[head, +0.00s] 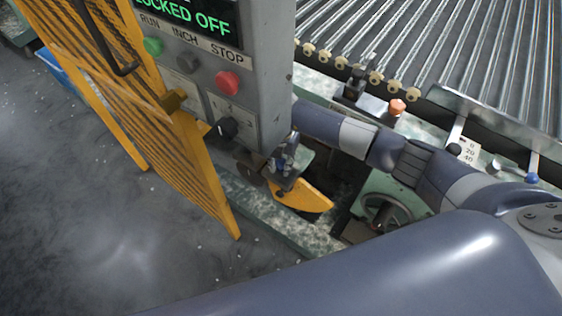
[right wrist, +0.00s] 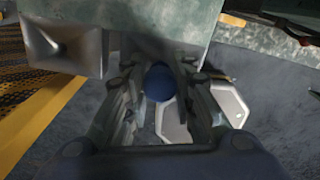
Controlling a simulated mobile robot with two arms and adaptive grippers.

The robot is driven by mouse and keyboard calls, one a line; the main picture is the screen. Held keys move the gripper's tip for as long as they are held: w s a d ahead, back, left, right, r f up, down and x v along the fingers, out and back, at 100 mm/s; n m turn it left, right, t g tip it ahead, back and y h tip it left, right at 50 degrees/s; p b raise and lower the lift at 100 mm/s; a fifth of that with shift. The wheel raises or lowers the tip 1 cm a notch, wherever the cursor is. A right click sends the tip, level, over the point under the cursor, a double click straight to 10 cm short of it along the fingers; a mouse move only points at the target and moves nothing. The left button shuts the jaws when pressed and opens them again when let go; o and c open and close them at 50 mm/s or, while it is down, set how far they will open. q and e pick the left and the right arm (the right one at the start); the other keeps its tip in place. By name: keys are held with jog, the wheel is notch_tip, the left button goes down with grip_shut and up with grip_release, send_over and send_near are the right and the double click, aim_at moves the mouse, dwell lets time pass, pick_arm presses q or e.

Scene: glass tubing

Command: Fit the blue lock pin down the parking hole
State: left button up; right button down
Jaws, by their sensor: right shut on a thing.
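My right gripper (head: 284,165) is in the head view beside the foot of the grey control post, above a yellow curved plate (head: 308,197). In the right wrist view its two fingers (right wrist: 160,95) are closed around a dark blue ball knob (right wrist: 158,83), which I take as the head of the blue lock pin. The pin's shaft is hidden below the knob. I cannot make out the parking hole in either view. My left gripper is not in view.
The grey control post (head: 268,60) has a "LOCKED OFF" display and several buttons. An open yellow mesh guard (head: 190,130) stands left of it. Conveyor rollers (head: 440,40) fill the back. A blue-knobbed lever (head: 532,177) is at the right.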

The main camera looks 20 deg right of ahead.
jog(key=shift+f+b, duration=0.4)
jog(key=shift+f, duration=0.2)
jog(key=c, duration=1.3)
grip_release()
jog(key=shift+r, duration=0.2)
notch_tip(320, 180, up, 12)
jog(key=shift+f, duration=0.2)
